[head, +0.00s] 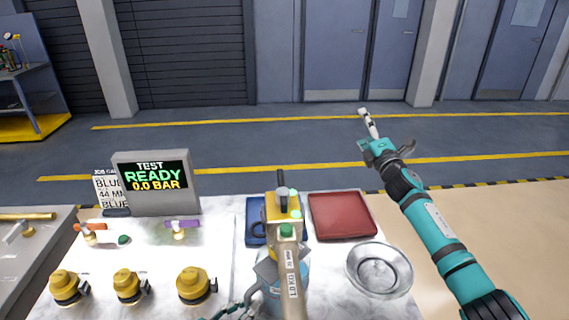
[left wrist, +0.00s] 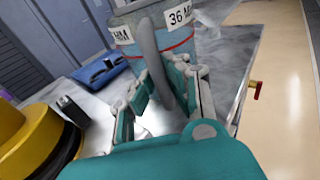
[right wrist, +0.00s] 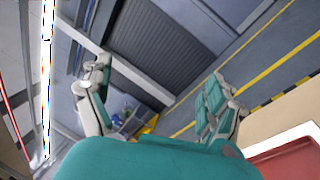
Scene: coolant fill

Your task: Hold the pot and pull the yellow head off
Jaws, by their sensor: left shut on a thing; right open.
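The pot (head: 268,292) is a grey-blue vessel at the front middle of the table. The yellow head (head: 284,205) sits on top of it, with a long pale lever (head: 290,268) toward me covering part of the pot. In the left wrist view the pot (left wrist: 158,28) has a red line, white labels and a curved grey handle (left wrist: 150,48). My left gripper (left wrist: 165,90) is shut on that handle; in the head view it is mostly cut off at the bottom. My right gripper (head: 378,128) is open and empty, raised to the right beyond the red tray.
Several yellow heads (head: 193,284) stand at the front left. Behind them are an orange-handled piece (head: 92,229), a purple-handled piece (head: 182,224) and a test display (head: 155,183). A blue tray (head: 254,232), a red tray (head: 343,216) and a round metal dish (head: 379,268) lie around the pot.

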